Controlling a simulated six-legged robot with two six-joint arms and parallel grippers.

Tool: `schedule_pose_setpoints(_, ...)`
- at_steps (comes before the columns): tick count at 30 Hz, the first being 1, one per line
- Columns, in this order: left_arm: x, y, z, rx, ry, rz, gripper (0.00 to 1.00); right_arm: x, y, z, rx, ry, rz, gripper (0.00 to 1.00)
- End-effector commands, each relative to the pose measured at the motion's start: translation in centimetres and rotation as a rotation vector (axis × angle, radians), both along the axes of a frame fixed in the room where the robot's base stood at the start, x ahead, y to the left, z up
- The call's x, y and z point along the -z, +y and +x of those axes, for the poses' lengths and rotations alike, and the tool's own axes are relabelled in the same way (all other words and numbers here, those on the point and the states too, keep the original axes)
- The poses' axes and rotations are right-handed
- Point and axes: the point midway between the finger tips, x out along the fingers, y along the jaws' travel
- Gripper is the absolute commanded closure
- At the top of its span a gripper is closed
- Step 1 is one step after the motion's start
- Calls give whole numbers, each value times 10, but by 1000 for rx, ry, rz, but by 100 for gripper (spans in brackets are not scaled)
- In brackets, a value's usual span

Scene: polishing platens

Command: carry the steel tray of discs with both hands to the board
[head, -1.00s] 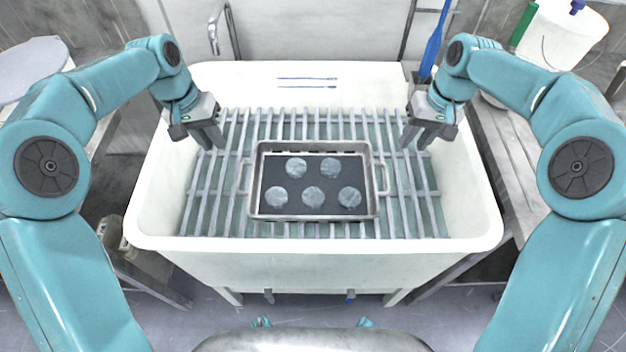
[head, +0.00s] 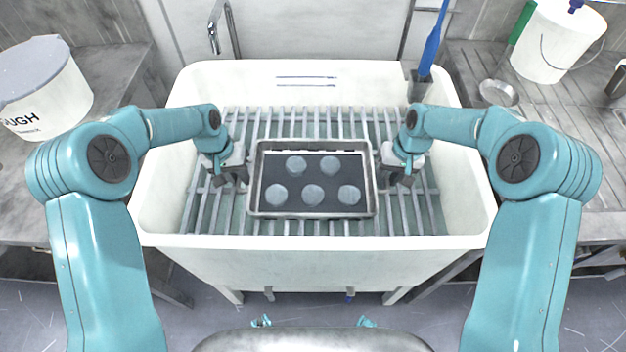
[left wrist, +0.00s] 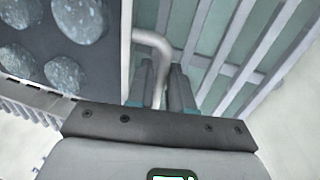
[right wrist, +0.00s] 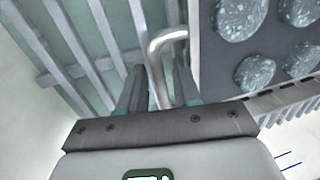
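The steel tray (head: 312,215) lies level on the slatted rack of the white sink. Several grey discs (head: 313,194) rest on its dark mat, apart from each other. My left gripper (head: 232,182) is at the tray's left handle; in the left wrist view its fingers (left wrist: 161,85) stand close on both sides of the handle bar (left wrist: 152,40) and seem shut on it. My right gripper (head: 396,178) is at the right handle; in the right wrist view its fingers (right wrist: 160,85) straddle the bar (right wrist: 165,38) with a gap showing.
The white sink (head: 318,240) has raised walls around the slatted rack (head: 205,205). A tap (head: 213,35) and a blue brush (head: 432,45) stand behind.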

Motion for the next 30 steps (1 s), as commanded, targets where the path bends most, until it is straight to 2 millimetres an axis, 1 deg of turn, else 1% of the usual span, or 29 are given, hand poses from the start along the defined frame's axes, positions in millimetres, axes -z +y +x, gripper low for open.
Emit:
schedule_pose_setpoints(3, 4, -1, 0, 0, 2, 0, 80, 4, 1, 0, 0, 1, 0, 67)
schedule_pose_setpoints(10, 5, -1, 0, 0, 1, 0, 80, 4, 1, 0, 0, 1, 0, 67)
schedule_pose_setpoints(11, 4, -1, 0, 0, 1, 0, 83, 4, 1, 0, 0, 1, 0, 70)
schedule_pose_setpoints(12, 4, -1, 0, 0, 1, 0, 96, 4, 1, 0, 0, 1, 0, 83)
schedule_pose_setpoints(13, 4, -1, 0, 0, 1, 0, 100, 4, 1, 0, 0, 1, 0, 93)
schedule_pose_setpoints(14, 4, -1, 0, 0, 1, 0, 100, 4, 1, 0, 0, 1, 0, 100)
schedule_pose_setpoints(30, 4, -1, 0, 0, 0, 0, 100, 4, 1, 0, 0, 0, 0, 100)
